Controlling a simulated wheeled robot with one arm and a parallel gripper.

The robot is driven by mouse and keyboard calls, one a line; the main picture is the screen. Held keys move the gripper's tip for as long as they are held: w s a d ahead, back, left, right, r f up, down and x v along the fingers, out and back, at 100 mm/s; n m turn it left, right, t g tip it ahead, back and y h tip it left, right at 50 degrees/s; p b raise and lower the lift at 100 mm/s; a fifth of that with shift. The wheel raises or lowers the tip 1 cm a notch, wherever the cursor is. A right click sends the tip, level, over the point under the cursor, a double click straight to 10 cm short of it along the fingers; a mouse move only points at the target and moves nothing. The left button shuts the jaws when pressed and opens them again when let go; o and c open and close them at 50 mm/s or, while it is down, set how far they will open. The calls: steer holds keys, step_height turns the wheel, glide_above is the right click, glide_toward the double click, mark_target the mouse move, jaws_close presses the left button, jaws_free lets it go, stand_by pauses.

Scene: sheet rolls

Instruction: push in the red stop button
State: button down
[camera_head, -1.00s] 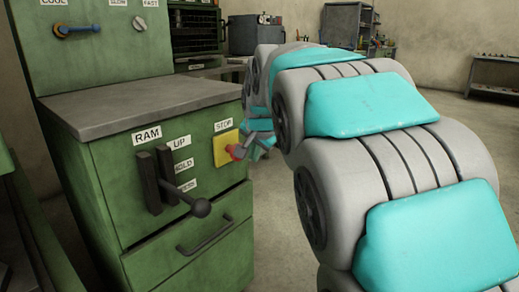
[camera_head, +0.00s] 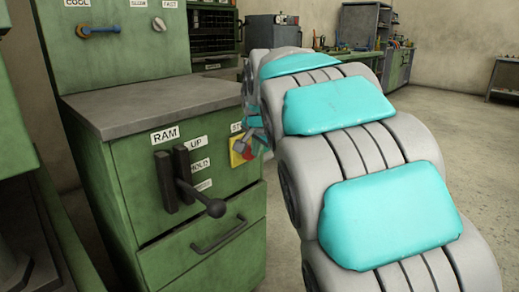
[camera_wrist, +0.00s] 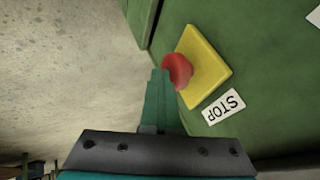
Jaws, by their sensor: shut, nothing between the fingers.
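The red stop button (camera_wrist: 177,70) sits on a yellow square plate (camera_wrist: 207,68) on the green cabinet front. In the wrist view a white STOP label (camera_wrist: 223,106) is beside the plate. My gripper (camera_wrist: 160,74) is shut and empty, and its fingertips are beside the button's left side in that view. I cannot tell whether they touch it. In the head view my gripper (camera_head: 258,138) partly covers the button, the yellow plate (camera_head: 236,155) and the STOP label. How far the button is pressed does not show clearly.
The green cabinet (camera_head: 135,190) has a black RAM lever (camera_head: 190,186) with a round knob sticking out left of the plate. A drawer handle (camera_head: 218,234) projects below. Another panel with a blue-and-yellow switch (camera_head: 90,29) stands behind. Open floor (camera_head: 465,160) lies to the right.

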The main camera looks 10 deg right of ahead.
steer(key=s+d+r, duration=0.2)
steer(key=s+r, duration=0.6)
steer(key=s, duration=0.1)
steer(key=shift+s+p, duration=0.15)
steer(key=shift+p, duration=0.15)
stand_by(0.3)
steer(key=s+f+n+g+p, duration=0.2)
steer(key=s+f, duration=0.5)
steer(key=s, duration=0.5)
steer(key=s+f+n+g+p, duration=0.2)
steer(key=s+f+n+g, duration=0.2)
steer(key=s+f, duration=0.3)
steer(key=s+f+n+g+p, duration=0.2)
steer(key=s+f, duration=0.5)
steer(key=s, duration=1)
steer(key=shift+s+d+n+g, duration=0.15)
steer(key=shift+n+g, duration=0.45)
steer(key=shift+n, duration=0.2)
steer(key=shift+f, duration=0.1)
